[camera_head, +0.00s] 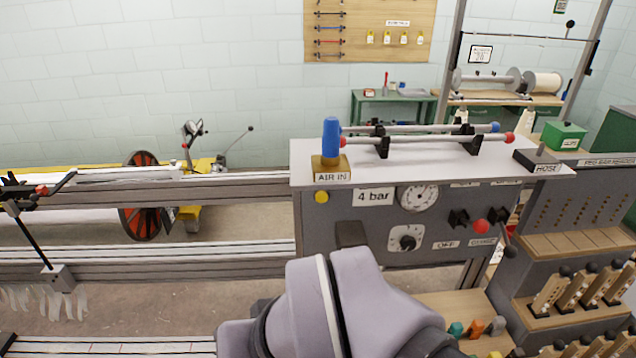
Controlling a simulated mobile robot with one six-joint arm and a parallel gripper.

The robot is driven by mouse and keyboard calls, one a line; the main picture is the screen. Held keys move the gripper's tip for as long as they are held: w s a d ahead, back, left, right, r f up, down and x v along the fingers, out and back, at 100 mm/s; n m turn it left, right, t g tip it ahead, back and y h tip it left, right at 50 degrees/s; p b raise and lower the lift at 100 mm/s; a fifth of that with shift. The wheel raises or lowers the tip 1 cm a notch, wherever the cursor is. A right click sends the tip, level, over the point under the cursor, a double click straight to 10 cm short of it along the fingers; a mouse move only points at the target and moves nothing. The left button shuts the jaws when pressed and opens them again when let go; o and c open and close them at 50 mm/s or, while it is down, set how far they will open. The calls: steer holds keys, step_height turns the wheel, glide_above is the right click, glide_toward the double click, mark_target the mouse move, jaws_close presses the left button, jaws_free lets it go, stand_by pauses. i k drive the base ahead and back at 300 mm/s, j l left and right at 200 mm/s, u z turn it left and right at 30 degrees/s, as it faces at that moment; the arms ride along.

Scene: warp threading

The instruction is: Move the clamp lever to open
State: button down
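The grey control box (380,222) stands right of centre. On its front right part are a red ball knob (481,227) and a lever with a black ball end (510,250) that hangs down at the right edge. Either may be the clamp lever; I cannot tell which. Small labels sit below them, one of them reading like "OFF" (446,245); the other is too small to read surely. My pale lavender arm rises from the bottom middle, in front of the lower part of the box. My gripper is not visible.
The box also carries a pressure gauge (418,197), a round dial (406,238) and a blue-topped "AIR IN" fitting (331,139). Rods with red and blue ends lie on top. At right stands a grey rack (573,215) with wooden-handled tools. Metal rails run left.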

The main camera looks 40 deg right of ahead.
mark_target(510, 252)
steer(key=z, duration=2.55)
